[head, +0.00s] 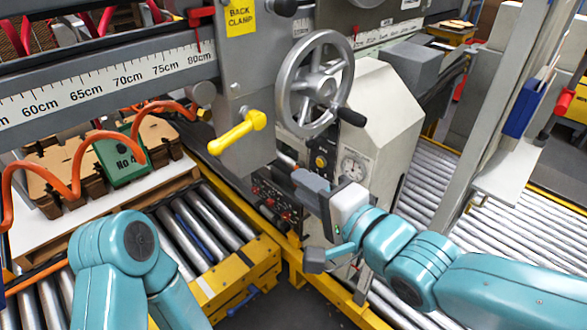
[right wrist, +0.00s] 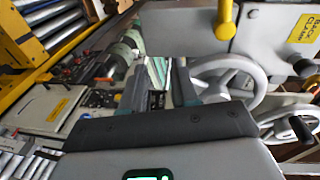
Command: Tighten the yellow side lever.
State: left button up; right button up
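The yellow side lever (head: 237,132) sticks out from the grey clamp housing left of the handwheel in the head view, its free end pointing down-left. It also shows at the top of the right wrist view (right wrist: 227,20), beyond the fingers and not between them. My right gripper (head: 297,178) is below and right of the lever, in front of the control panel, and does not touch it. In the right wrist view its two fingers (right wrist: 158,85) stand apart with nothing held between them. My left arm is at the lower left of the head view; its gripper is not visible.
A grey handwheel (head: 317,83) with a black knob stands right of the lever. A control panel (head: 279,200) with buttons and a gauge lies behind my right gripper. Orange hoses (head: 97,136) loop on the left. Open space lies between gripper and lever.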

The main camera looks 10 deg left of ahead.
jog(key=n+y, duration=0.2)
send_near(234, 140)
jog(key=shift+x, duration=2.6)
jog(key=shift+p+x, duration=0.35)
jog(key=shift+x, duration=1.65)
jog(key=w+d+f+n+b, duration=0.1)
jog(key=n+b, duration=0.1)
jog(key=n, duration=0.3)
jog(key=w+d+f+n+b, duration=0.1)
jog(key=w+f+n+b, duration=0.1)
jog(key=n, duration=0.4)
jog(key=w+d+f+n+b, duration=0.1)
jog(key=n+b, duration=0.2)
jog(key=n, duration=0.2)
jog(key=shift+w+d+f+b, duration=0.15)
jog(key=shift+b, duration=0.25)
jog(key=p+v, duration=0.1)
jog(key=v, duration=0.8)
